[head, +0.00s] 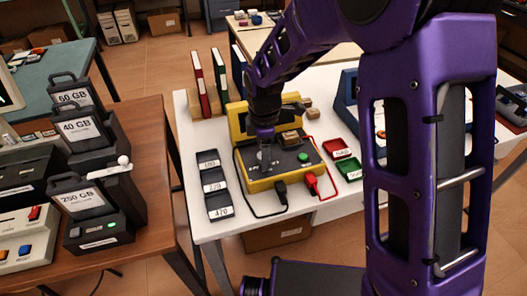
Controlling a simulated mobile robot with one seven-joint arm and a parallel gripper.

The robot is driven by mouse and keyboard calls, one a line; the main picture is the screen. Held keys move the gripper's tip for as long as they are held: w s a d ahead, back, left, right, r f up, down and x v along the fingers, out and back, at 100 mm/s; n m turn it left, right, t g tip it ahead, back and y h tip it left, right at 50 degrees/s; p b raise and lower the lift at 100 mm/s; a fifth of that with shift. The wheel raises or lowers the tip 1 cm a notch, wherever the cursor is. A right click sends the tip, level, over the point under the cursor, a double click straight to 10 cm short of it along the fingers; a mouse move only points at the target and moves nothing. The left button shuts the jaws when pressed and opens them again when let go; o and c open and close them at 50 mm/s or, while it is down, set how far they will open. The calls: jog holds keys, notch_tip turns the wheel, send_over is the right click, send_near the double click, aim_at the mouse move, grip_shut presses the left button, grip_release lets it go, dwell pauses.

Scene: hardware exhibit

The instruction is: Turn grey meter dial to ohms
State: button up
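The yellow meter (258,185) with a dark grey top panel stands on the white table in the middle of the head view. Its raised yellow back (237,122) is partly behind my arm. My gripper (267,158) points down over the left part of the panel. Grey parts show right at the fingertips; the dial is not clearly distinguishable there, and its setting cannot be read. Whether the fingers are open or shut on it is too small to tell. A green button (303,157) is to the right of the gripper.
A black plug (281,190) and a red plug (313,181) with leads are at the meter's front. A dark labelled tray (213,185) is left, red (337,148) and green (349,168) trays right. Binders (199,82) stand behind.

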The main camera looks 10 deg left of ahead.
grip_shut()
jog(key=shift+m, duration=0.3)
jog(key=m, duration=0.4)
jog(key=shift+m, duration=2.2)
jog(key=shift+r, duration=0.1)
jog(key=shift+o, duration=0.7)
grip_release()
